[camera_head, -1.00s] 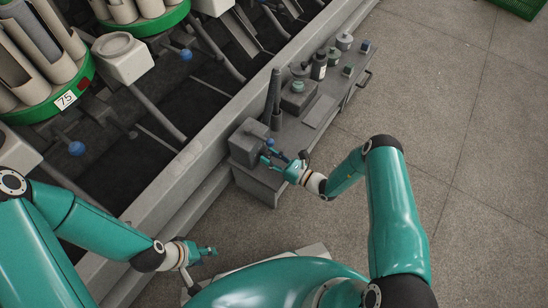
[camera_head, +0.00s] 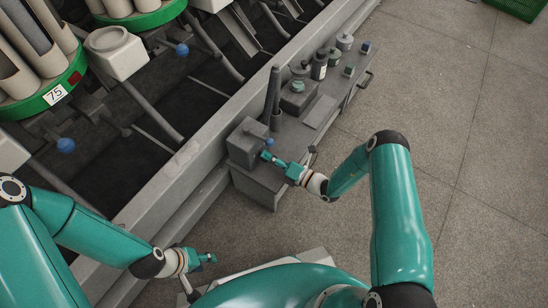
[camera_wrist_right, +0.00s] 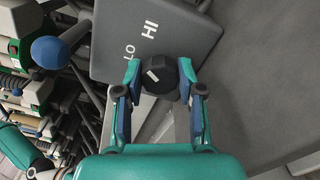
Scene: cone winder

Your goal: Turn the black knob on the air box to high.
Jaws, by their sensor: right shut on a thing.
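The grey air box (camera_head: 243,137) stands at the near end of the grey bench. Its face (camera_wrist_right: 190,42) carries white LO and HI letters in the right wrist view. The black knob (camera_wrist_right: 160,72) sits below the letters, with a short white mark on its left part, on the LO side. My right gripper (camera_wrist_right: 160,78) is shut on the knob, one finger on each side. In the head view my right gripper (camera_head: 266,156) is at the box and hides the knob. My left gripper (camera_head: 211,259) is low, away from the box; its jaw opening is unclear.
The bench (camera_head: 262,184) also holds a dark upright rod (camera_head: 272,92), a dark bottle (camera_head: 319,66) and several small items. The winding machine with a green cone carrier (camera_head: 50,97) lies to the left.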

